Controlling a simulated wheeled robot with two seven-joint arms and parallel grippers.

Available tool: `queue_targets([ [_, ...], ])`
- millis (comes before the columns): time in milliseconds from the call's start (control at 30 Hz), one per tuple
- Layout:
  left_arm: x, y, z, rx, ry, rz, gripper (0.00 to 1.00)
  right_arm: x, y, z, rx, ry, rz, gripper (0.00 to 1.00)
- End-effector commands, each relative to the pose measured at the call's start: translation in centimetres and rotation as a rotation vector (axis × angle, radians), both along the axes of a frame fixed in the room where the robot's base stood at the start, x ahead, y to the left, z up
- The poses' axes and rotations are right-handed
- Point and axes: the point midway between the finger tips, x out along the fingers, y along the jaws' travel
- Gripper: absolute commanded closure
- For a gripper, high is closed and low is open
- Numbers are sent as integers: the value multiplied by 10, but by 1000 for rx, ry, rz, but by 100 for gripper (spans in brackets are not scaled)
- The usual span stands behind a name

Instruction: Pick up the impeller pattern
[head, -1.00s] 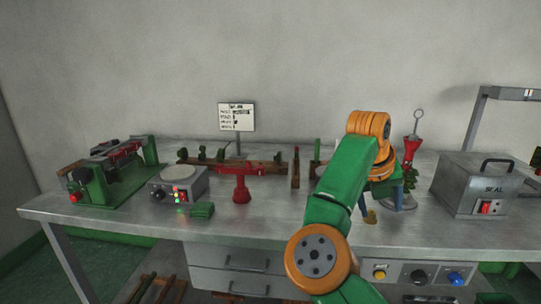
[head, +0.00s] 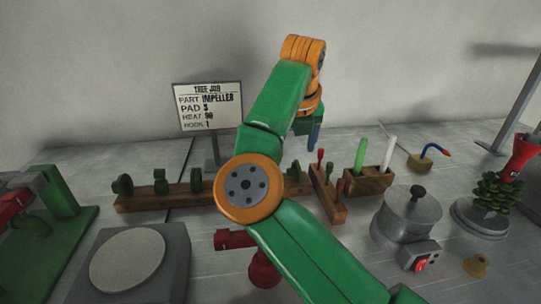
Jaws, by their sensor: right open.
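Several dark green wax patterns stand in a row on a long wooden rack (head: 140,202). One is at the rack's left end (head: 123,185), a second (head: 160,182) is beside it, and a third (head: 196,179) is near my arm. I cannot tell by shape which is the impeller. My right gripper (head: 314,138) is open, above and behind the rack's right end, apart from the patterns. It is small and partly hidden by its wrist. My right forearm and orange elbow cover part of the rack. My left gripper is out of view.
A sign (head: 208,106) reads part impeller, pad 3, heat 90, hook 1. A round plate (head: 128,262) is front left. A red stand (head: 262,270) is partly behind my arm. A tool block (head: 370,182), metal pot (head: 408,215) and green wax tree (head: 497,195) are right.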

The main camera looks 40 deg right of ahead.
Motion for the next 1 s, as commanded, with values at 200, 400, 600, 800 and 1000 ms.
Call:
queue_targets([
  [200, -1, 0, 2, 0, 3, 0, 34, 5, -4, -16, 0, 3, -2, 28],
  [400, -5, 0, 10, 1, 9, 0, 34, 18, -9, -51, 0, 4, -1, 28],
  [600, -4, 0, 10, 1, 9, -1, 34, 23, -14, -67, -1, -1, -1, 28],
  [800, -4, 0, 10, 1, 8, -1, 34, 23, -14, -66, -1, 0, 0, 46],
  [1000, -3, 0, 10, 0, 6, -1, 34, 23, -13, -66, -1, 0, 0, 100],
])
